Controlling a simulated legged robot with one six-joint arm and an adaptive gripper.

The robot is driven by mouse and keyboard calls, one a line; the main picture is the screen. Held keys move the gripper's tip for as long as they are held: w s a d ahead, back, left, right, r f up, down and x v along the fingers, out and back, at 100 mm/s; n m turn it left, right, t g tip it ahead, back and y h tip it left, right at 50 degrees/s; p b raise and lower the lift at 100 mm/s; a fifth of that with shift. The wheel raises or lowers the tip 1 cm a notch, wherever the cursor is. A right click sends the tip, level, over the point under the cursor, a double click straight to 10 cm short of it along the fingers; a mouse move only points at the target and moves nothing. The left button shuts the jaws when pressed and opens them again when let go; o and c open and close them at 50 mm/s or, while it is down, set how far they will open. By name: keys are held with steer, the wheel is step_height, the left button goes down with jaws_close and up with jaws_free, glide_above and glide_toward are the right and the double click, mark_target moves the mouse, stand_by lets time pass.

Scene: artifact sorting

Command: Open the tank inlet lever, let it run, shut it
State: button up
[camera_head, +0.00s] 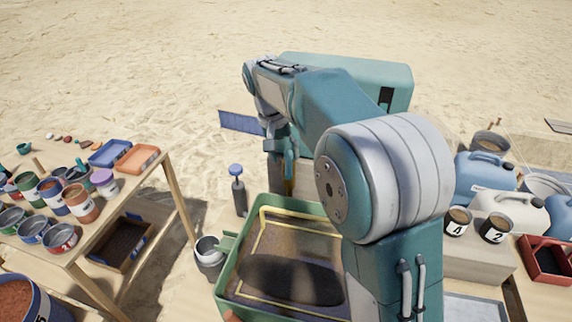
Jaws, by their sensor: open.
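A green open tank (226,291) with a yellow inner frame (262,240) stands at the bottom centre, and brownish contents show inside. My gripper (283,186) points down above the tank's far edge, open, with its fingers small and partly merged with what is behind. A dark upright post with a blue cap (236,170) stands left of my gripper, apart from it. I cannot tell whether this post is the inlet lever. No other lever shows clearly. My arm hides the tank's right side.
A wooden table (150,178) with several paint cans and trays is at the left. A grey bucket (209,262) stands beside the tank's left side. Jugs (486,170) and numbered cups (496,229) fill the right. A large teal box (390,75) is behind my arm. Open sand lies beyond.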

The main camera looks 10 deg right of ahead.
step_height(320, 180, up, 8)
steer(key=a, duration=0.1)
steer(key=shift+w+a+f, duration=0.15)
steer(key=shift+a, duration=0.2)
steer(key=s+d+r+n+t+y, duration=0.1)
steer(key=s+d+t, duration=0.15)
steer(key=s, duration=0.55)
steer(key=s+d+r+t+y, duration=0.1)
steer(key=s+d, duration=0.3)
steer(key=s, duration=0.4)
steer(key=s+d+f+t, duration=0.2)
steer(key=s+f, duration=0.6)
steer(key=s, duration=0.4)
steer(key=shift+s+d+f+n, duration=0.2)
steer(key=shift+s+d+n, duration=0.2)
steer(key=shift+d, duration=0.1)
steer(key=shift+t, duration=0.25)
stand_by(2.0)
